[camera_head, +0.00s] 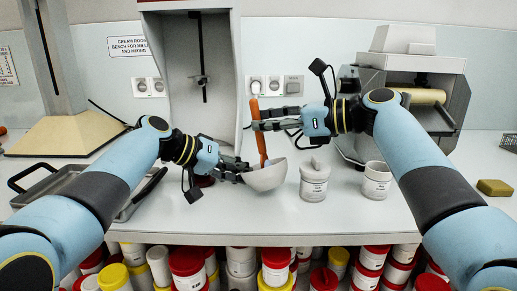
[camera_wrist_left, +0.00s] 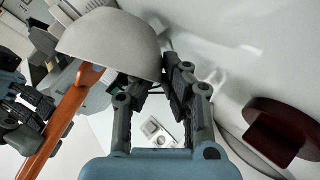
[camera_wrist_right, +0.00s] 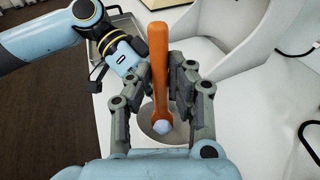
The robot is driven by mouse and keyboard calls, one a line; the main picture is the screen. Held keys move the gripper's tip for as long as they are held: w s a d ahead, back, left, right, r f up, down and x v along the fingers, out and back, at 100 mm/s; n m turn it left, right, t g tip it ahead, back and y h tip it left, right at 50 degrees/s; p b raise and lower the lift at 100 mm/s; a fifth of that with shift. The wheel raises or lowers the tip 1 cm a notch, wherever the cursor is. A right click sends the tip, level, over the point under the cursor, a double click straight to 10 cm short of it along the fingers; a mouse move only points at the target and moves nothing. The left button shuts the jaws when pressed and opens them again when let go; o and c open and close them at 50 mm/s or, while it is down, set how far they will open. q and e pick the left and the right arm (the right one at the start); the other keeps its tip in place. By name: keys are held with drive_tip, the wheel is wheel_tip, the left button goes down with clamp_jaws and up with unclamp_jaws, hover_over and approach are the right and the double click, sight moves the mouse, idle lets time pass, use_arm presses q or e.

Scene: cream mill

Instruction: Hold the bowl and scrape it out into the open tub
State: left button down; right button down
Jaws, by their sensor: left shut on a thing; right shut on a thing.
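My left gripper (camera_head: 238,172) is shut on the rim of a pale grey bowl (camera_head: 268,178), held tilted above the bench front. The bowl fills the upper middle of the left wrist view (camera_wrist_left: 115,38). My right gripper (camera_head: 262,119) is shut on an orange-handled scraper (camera_head: 261,146), upright with its lower end down in the bowl. The right wrist view shows the scraper (camera_wrist_right: 159,65) between the fingers and the bowl (camera_wrist_right: 150,118) below. A white labelled tub (camera_head: 313,188) stands just right of the bowl, a grey piece at its top. Another white tub (camera_head: 376,184) stands farther right.
A grey tray (camera_head: 130,205) lies at the left, under my left arm. A mill (camera_head: 410,95) stands behind the right tub and a tall grey machine (camera_head: 180,70) behind the bowl. A dark red round thing (camera_wrist_left: 275,130) is near my left gripper. Lidded tubs (camera_head: 188,262) fill the shelf below.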

sight(266, 153)
use_arm(q)
drive_tip(key=c, duration=1.4)
unclamp_jaws()
use_arm(e)
wheel_tip(266, 153, up, 5)
drive_tip(key=shift+r, duration=0.2)
